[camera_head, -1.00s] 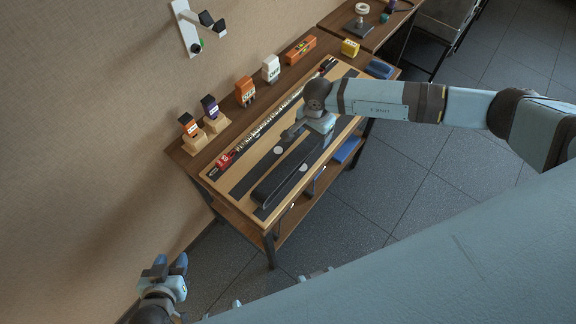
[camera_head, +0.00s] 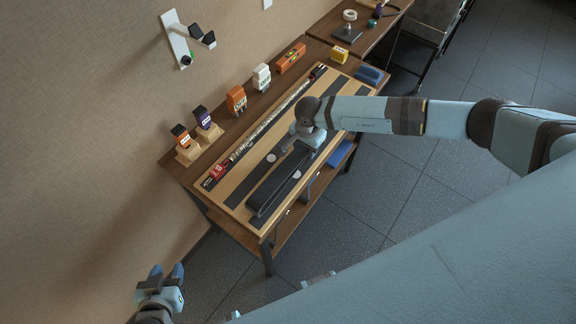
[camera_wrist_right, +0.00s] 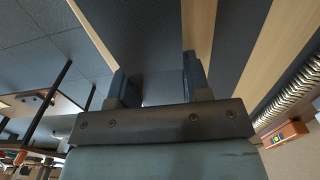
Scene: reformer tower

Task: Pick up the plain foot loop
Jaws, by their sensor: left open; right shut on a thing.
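The plain foot loop (camera_head: 262,206) is a long, narrow dark loop. It lies along the dark strips of the wooden board, and its far end runs under my right arm. My right gripper (camera_head: 287,147) is low over the board at the loop and shut on it; the grip itself is partly hidden in the head view. In the right wrist view, a dark surface (camera_wrist_right: 150,45) fills the space between the two fingers. My left gripper (camera_head: 166,272) is open and empty, low at the left, away from the table.
A long metal spring (camera_head: 270,121) with a red end block (camera_head: 217,171) lies along the board's back edge. A wall bracket (camera_head: 185,40) hangs at the upper left. Floor in front is clear.

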